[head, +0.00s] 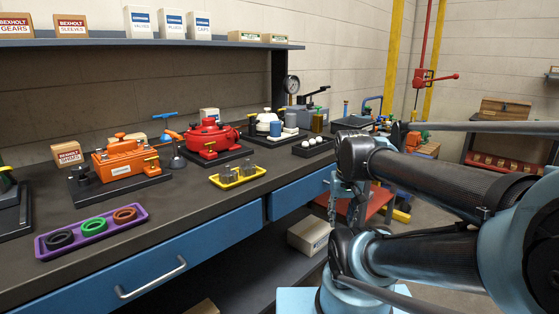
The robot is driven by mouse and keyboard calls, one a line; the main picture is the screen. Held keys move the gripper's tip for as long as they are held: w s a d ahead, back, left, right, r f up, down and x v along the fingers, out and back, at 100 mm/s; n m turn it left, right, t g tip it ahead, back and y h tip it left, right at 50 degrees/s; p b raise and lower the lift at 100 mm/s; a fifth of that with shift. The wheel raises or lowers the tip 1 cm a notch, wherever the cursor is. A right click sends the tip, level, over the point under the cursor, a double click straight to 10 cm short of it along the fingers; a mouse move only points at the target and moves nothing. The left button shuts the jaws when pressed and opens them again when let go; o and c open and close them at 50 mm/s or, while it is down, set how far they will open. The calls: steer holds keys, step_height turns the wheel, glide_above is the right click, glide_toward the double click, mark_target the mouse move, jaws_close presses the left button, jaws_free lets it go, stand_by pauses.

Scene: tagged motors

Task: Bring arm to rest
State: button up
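My arm is folded at the right of the head view. The dark end below its upper joint appears to be my gripper (333,207), pointing down in front of the bench edge, apart from the bench. It is small and partly merged with my arm, so its finger opening is unclear. An orange motor (125,158), a red motor (211,137) and a white-topped motor (267,123) stand on dark bases on the bench. The orange and red motors have yellow parts in front. No held object is visible.
The workbench (190,212) carries a purple tray (93,230) with three rings and a yellow tray (238,178) with grey parts. A shelf (150,41) with boxes hangs above. A red cart (375,205) and a carton (309,234) are near my arm.

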steer(key=shift+n, duration=0.3)
steer(key=s+f, duration=0.2)
steer(key=f, duration=0.1)
steer(key=shift+s+d+f, duration=0.1)
steer(key=shift+f, duration=0.15)
stand_by(0.4)
